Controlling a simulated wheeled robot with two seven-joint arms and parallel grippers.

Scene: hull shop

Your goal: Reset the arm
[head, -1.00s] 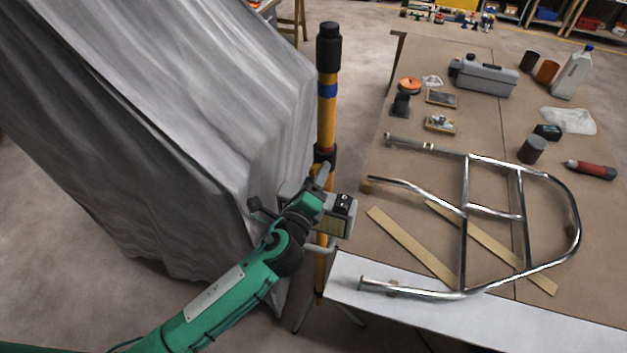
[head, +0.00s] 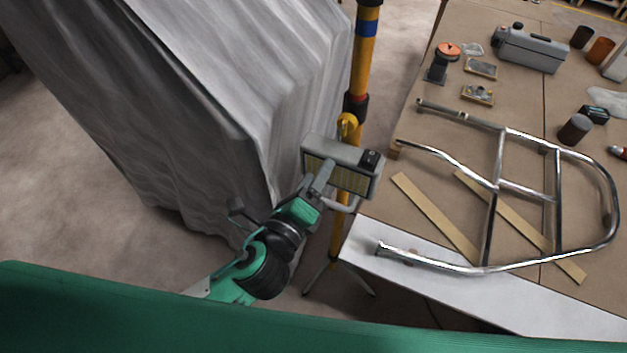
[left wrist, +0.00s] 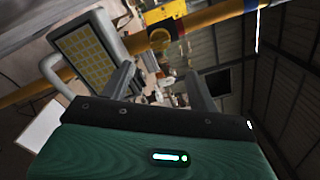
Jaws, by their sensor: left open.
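My left gripper (head: 283,195) is open in the head view. One finger lies across the front of the work light, and the other is to the left against the grey sheet. The grey work light (head: 368,185) with a yellow panel hangs on a yellow pole (head: 362,72). In the left wrist view the open fingers (left wrist: 160,88) have nothing between them that I can see held. The light (left wrist: 88,52) is just outside the left finger there. I cannot tell whether that finger touches it. My right gripper is not in view.
A grey sheet (head: 230,90) covers a large object at left. A table (head: 450,185) at right carries a chrome tube frame (head: 497,200), wooden strips (head: 435,215), a grey case (head: 530,50) and small items. The pole's tripod legs (head: 340,275) stand close to the table corner.

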